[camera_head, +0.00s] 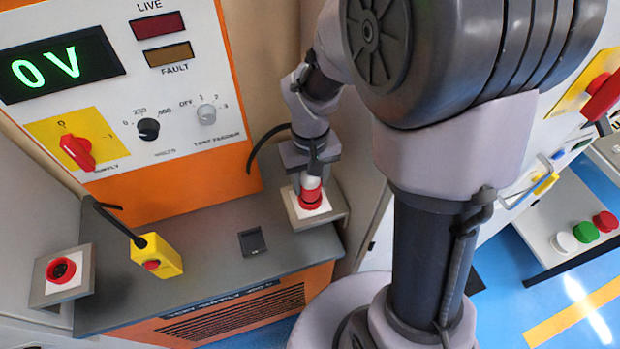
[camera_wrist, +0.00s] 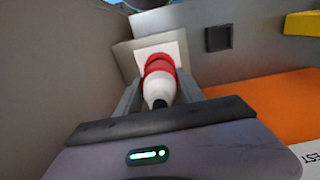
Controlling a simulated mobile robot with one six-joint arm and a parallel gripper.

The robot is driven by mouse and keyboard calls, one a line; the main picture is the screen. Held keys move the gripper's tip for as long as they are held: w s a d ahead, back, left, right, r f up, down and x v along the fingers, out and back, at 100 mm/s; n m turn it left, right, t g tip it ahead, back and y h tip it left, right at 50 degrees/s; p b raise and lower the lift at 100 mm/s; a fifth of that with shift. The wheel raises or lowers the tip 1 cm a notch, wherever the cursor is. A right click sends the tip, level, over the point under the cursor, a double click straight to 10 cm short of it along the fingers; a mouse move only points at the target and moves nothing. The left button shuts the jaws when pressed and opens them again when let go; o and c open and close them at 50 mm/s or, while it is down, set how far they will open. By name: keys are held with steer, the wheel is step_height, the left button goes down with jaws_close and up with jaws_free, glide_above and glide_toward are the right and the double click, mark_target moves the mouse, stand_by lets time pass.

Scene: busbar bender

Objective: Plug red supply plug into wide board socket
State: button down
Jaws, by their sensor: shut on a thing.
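My gripper (camera_head: 311,178) is shut on the red supply plug (camera_head: 312,183), which has a white body and a red front. In the wrist view the plug (camera_wrist: 159,88) sits between the two grey fingers, with its black cable end towards me. Its red front meets the red socket (camera_head: 310,199) on a white plate on the right-hand grey board (camera_head: 331,213). The plug appears lined up with the socket and touching it or partly inside; I cannot tell how deep. Another red socket (camera_head: 62,270) on a white plate shows empty at the far left.
The orange tester cabinet (camera_head: 220,175) stands behind, its display reading 0 V. A black cable (camera_head: 262,142) runs beside my gripper.

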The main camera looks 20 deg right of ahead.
steer(key=shift+f+b, duration=1.05)
steer(key=shift+f, duration=0.25)
steer(key=c, duration=0.6)
jaws_free()
steer(key=shift+c, duration=0.2)
step_height(320, 180, up, 18)
steer(key=p, duration=0.6)
steer(key=shift+f+p, duration=0.25)
steer(key=shift+p, duration=0.15)
steer(key=s+a+m+t+y+b, duration=0.1)
steer(key=s+a+m+t+b, duration=0.1)
steer(key=s, duration=0.4)
steer(key=s+a+m+t+y+b, duration=0.1)
steer(key=s+a+m+t+b, duration=0.1)
steer(key=s+b, duration=0.4)
steer(key=shift+s+f+t, duration=0.4)
steer(key=shift+s+t, duration=0.05)
steer(key=shift+t, duration=0.45)
